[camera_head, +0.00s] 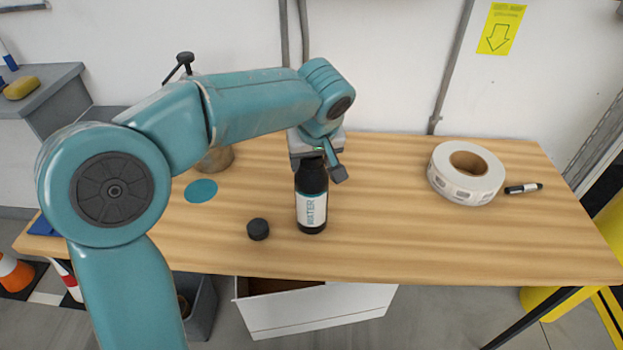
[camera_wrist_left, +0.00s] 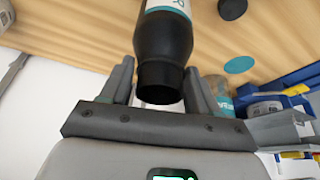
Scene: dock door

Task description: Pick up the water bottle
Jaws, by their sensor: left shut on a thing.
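The water bottle (camera_head: 312,208) is dark, with a white and teal label reading WATER. It is upright at the middle of the wooden table, and its base appears to be on or very near the top. My left gripper (camera_head: 318,168) comes from above and is shut on its upper part. In the left wrist view the bottle's dark neck (camera_wrist_left: 160,75) lies between the two grey fingers. My arm hides little of the bottle in the head view. My right gripper is in neither view.
A black round cap (camera_head: 258,229) and a flat teal disc (camera_head: 201,191) lie left of the bottle. A white label roll (camera_head: 438,163) and a black marker (camera_head: 523,189) lie at the right. The wooden table (camera_head: 400,235) is clear between. A white box (camera_head: 315,318) stands below the front edge.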

